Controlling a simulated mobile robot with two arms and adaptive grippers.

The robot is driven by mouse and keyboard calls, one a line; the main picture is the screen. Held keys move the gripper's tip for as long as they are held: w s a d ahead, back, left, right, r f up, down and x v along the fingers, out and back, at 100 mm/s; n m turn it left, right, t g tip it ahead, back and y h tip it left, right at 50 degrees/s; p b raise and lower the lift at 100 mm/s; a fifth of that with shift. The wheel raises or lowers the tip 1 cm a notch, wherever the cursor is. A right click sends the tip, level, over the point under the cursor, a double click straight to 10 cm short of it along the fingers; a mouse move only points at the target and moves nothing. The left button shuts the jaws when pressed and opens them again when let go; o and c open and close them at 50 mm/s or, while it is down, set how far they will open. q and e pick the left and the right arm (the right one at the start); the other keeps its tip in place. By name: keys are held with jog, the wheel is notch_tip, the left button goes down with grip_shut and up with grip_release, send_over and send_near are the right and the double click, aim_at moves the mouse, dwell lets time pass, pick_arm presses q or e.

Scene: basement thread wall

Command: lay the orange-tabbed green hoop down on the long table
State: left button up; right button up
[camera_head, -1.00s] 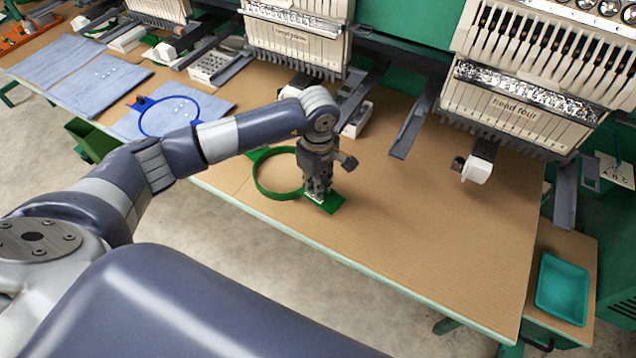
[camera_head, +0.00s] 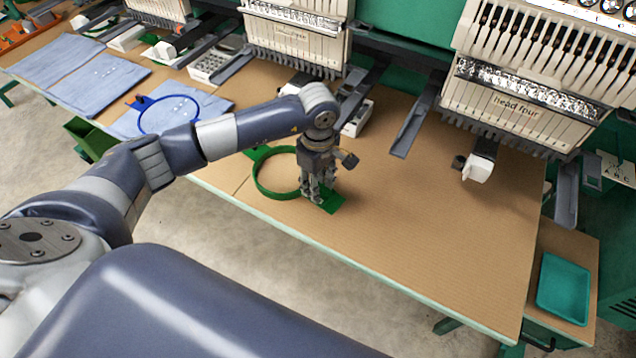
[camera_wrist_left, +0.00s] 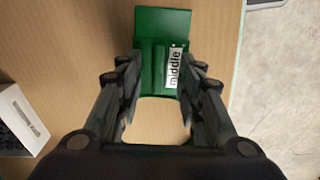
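The green hoop (camera_head: 257,185) lies flat on the long table (camera_head: 420,240), near its front edge. It has a green tab at each side, and I see no orange on it. My left gripper (camera_head: 317,198) is low over its right-hand tab, pointing down. In the left wrist view, the green tab (camera_wrist_left: 150,25) with a white label reading "middle" shows beyond and between the spread fingers (camera_wrist_left: 158,100). The fingers stand apart and nothing is gripped. Part of the ring is hidden behind the gripper. My right gripper is not in view.
A blue hoop (camera_head: 170,115) lies on folded blue cloth at the left. Embroidery heads (camera_head: 510,100) with grey arms stand along the back. A teal tray (camera_head: 563,288) is at the right. The table's right half is mostly clear.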

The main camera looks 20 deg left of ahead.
pick_arm(q)
notch_tip(320, 180, up, 11)
jog(key=shift+r, duration=0.2)
